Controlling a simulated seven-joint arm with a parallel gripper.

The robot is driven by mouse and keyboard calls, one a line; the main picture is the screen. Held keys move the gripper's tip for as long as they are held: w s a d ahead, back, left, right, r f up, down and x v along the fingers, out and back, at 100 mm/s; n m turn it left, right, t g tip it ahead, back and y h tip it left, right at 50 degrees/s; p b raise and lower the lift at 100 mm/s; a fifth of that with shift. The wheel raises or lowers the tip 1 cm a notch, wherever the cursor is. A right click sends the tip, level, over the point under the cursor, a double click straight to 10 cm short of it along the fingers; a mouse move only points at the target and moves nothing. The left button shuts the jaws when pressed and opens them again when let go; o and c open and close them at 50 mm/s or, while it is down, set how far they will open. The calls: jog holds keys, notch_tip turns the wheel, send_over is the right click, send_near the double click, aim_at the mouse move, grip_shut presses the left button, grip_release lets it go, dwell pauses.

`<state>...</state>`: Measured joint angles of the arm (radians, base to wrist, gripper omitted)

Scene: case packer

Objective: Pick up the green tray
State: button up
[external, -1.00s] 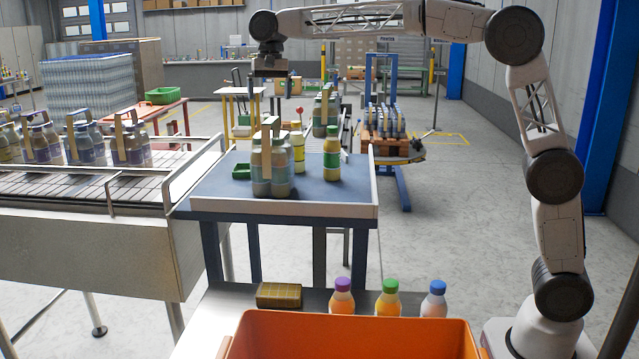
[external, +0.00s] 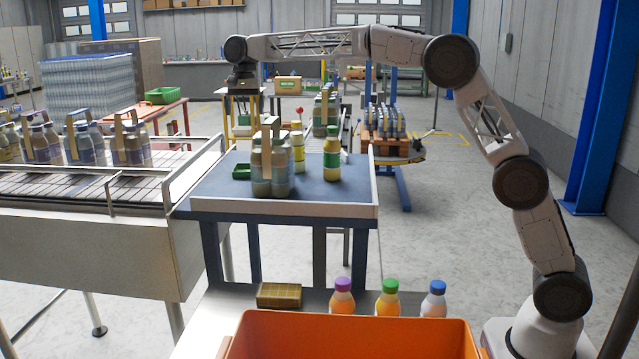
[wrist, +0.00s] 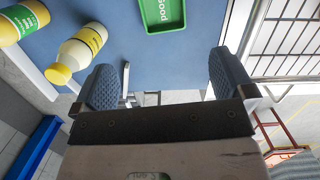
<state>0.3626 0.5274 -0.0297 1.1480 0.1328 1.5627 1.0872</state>
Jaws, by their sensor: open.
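The small green tray (external: 241,171) sits on the blue table top, left of and partly behind a carrier of bottles (external: 271,168). In the wrist view the green tray (wrist: 164,29) shows at the top with white lettering on it, its upper part cut off by the frame. My gripper (wrist: 165,78) is open and empty, its two dark padded fingers spread below the tray in that view. In the external view my gripper (external: 243,88) hangs well above the table and apart from the tray.
A yellow-capped bottle (wrist: 77,54) and a green-labelled bottle (wrist: 20,22) stand left of the tray in the wrist view. The blue table (external: 300,191) has pale raised edges. A conveyor (external: 90,191) with bottle carriers lies left.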

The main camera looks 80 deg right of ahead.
send_over(247, 165)
jog(key=a, duration=0.2)
notch_tip(247, 165, down, 11)
jog(key=shift+s+a, duration=0.2)
jog(key=shift+s, duration=0.25)
jog(key=shift+f, duration=0.1)
jog(key=shift+f, duration=0.15)
jog(key=shift+a+f, duration=0.2)
jog(key=shift+f, duration=0.95)
jog(key=shift+f, duration=0.15)
jog(key=shift+a+f, duration=0.25)
jog(key=shift+f, duration=0.95)
jog(key=shift+a+f, duration=0.2)
jog(key=shift+f, duration=1)
